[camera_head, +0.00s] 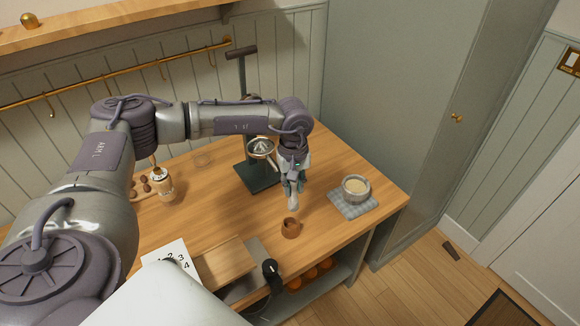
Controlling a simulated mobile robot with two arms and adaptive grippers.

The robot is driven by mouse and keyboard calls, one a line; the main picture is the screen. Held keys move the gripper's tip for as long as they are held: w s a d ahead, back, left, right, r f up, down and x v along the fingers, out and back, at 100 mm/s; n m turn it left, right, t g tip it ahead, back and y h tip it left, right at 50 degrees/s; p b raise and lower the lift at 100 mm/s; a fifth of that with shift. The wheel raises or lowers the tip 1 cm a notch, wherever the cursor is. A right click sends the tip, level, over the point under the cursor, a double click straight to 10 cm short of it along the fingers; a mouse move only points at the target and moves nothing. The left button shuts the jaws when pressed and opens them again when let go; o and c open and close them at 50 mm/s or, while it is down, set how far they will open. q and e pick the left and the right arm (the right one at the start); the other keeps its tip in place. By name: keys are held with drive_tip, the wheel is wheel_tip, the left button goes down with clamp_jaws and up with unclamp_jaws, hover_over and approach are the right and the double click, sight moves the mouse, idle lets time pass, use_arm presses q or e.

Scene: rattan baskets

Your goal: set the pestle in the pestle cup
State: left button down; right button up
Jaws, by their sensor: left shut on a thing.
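My left gripper (293,184) reaches down over the wooden table and is shut on the pestle (293,202). The pale pestle hangs roughly upright, with its rounded end down and its upper part hidden between the fingers. The pestle cup (290,230), a small brown open cup, stands on the table near the front edge. It is just below the pestle in the picture. The pestle's lower end appears a little above the cup and apart from it; the exact height is hard to tell. My right gripper is not in view.
A grey stone mortar (356,186) with pale contents stands on a grey mat (345,206) at the right. A dark press stand (257,176) is behind the gripper. A jar (164,187) and an egg tray (138,193) are at the left. Number cards (172,256) lie in front.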

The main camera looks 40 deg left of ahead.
sight(291, 199)
use_arm(q)
drive_tip(key=shift+w+a, duration=0.2)
drive_tip(key=shift+a, duration=0.2)
drive_tip(key=shift+f+n, duration=0.1)
drive_tip(key=shift+n, duration=0.2)
drive_tip(key=shift+s, duration=0.35)
drive_tip(key=shift+f+b, duration=1)
drive_tip(key=shift+b, duration=0.15)
drive_tip(key=shift+f+b, duration=0.7)
drive_tip(key=shift+f, duration=0.15)
drive_tip(key=shift+f+b, duration=0.7)
drive_tip(key=shift+f, duration=0.3)
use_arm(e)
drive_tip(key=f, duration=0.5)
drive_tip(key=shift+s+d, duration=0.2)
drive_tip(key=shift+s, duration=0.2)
